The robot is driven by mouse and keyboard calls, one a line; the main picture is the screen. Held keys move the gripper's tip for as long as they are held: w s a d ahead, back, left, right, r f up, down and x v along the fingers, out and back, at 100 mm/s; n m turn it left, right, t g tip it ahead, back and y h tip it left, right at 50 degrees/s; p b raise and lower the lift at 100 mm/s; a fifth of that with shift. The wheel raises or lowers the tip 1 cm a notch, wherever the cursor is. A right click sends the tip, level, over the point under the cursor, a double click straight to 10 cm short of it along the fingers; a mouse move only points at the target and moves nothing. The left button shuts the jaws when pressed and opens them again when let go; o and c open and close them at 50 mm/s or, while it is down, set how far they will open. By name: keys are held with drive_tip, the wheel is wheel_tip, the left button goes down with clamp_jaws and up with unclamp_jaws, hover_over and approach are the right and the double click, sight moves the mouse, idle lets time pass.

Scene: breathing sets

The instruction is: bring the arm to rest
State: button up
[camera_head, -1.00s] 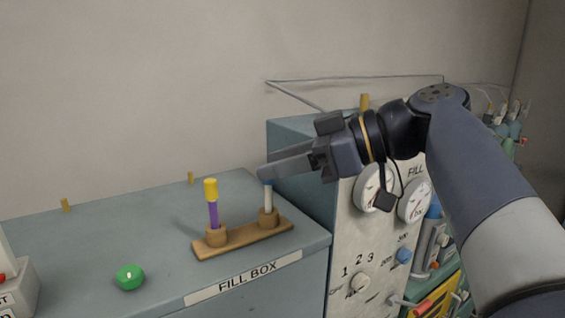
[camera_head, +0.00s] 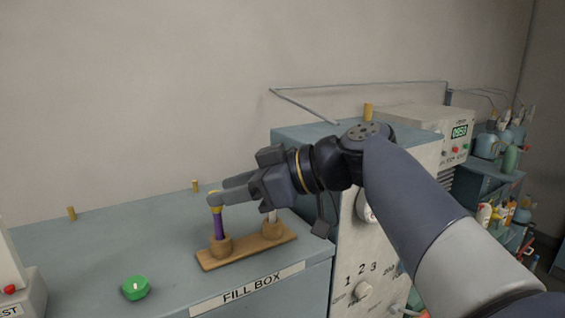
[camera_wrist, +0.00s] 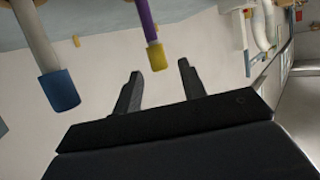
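My gripper (camera_head: 228,194) is in front of the wall, over the wooden stand on the fill box. In the wrist view its two fingers (camera_wrist: 160,78) stand apart with nothing between them. A purple stick with a yellow cap (camera_head: 219,222) stands upright in the stand's left socket. It also shows in the wrist view (camera_wrist: 148,22), beyond the fingertips. A white stick (camera_head: 273,216) stands in the right socket, its top hidden behind my gripper in the head view. In the wrist view its blue cap (camera_wrist: 60,90) shows at the left, apart from the fingers.
The wooden stand (camera_head: 262,243) rests on the fill box top (camera_head: 90,255). A green knob (camera_head: 135,288) is at the front left. A taller cabinet with gauges and dials (camera_head: 345,262) stands at the right, beneath my arm. Space above the box's back left is clear.

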drive_tip(key=x, duration=0.3)
drive_tip(key=shift+a+f, duration=0.1)
drive_tip(key=shift+a, duration=0.05)
drive_tip(key=shift+f, duration=0.2)
drive_tip(key=shift+r, duration=0.25)
drive_tip(key=shift+f, duration=0.1)
